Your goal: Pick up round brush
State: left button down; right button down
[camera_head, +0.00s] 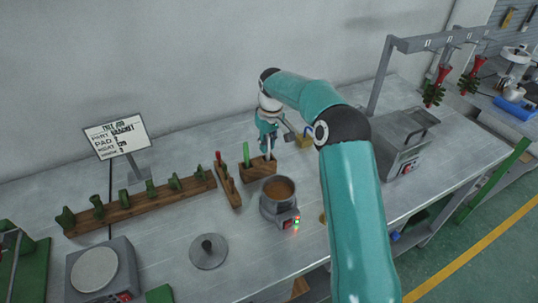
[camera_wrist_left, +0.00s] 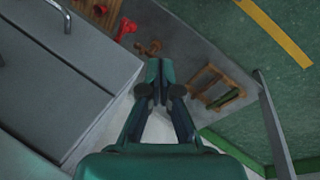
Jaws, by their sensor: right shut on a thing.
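My right gripper (camera_head: 268,145) is in the head view, pointing down over the right end of a small wooden block (camera_head: 259,170). It is shut on a thin upright thing at this block, most likely the round brush; its fingers hide most of it, and I cannot tell whether it has left the block. A green-handled tool (camera_head: 246,155) stands in the same block, just left of the gripper. My left gripper (camera_wrist_left: 154,72) shows in the left wrist view, its fingers together with nothing seen between them; it is not in the head view.
A pot of brown wax (camera_head: 279,188) stands in front of the block. A longer wooden rack (camera_head: 140,203) and a narrow block with a red-handled tool (camera_head: 228,185) lie left. A grey metal box (camera_head: 403,145) stands right. A round lidded plate (camera_head: 208,252) lies in front.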

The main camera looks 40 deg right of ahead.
jog(key=shift+r, duration=0.1)
jog(key=shift+r, duration=0.5)
notch_tip(320, 180, up, 10)
jog(key=shift+f+p, duration=0.15)
jog(key=shift+p, duration=0.4)
notch_tip(320, 180, up, 9)
jog(key=p, duration=0.5)
jog(key=shift+w+d, duration=0.1)
jog(key=shift+w, duration=0.1)
dwell(0.4)
jog(key=shift+w+f+m, duration=0.3)
jog(key=shift+w+f, duration=0.1)
jog(key=shift+f, duration=0.15)
jog(key=shift+f, duration=0.1)
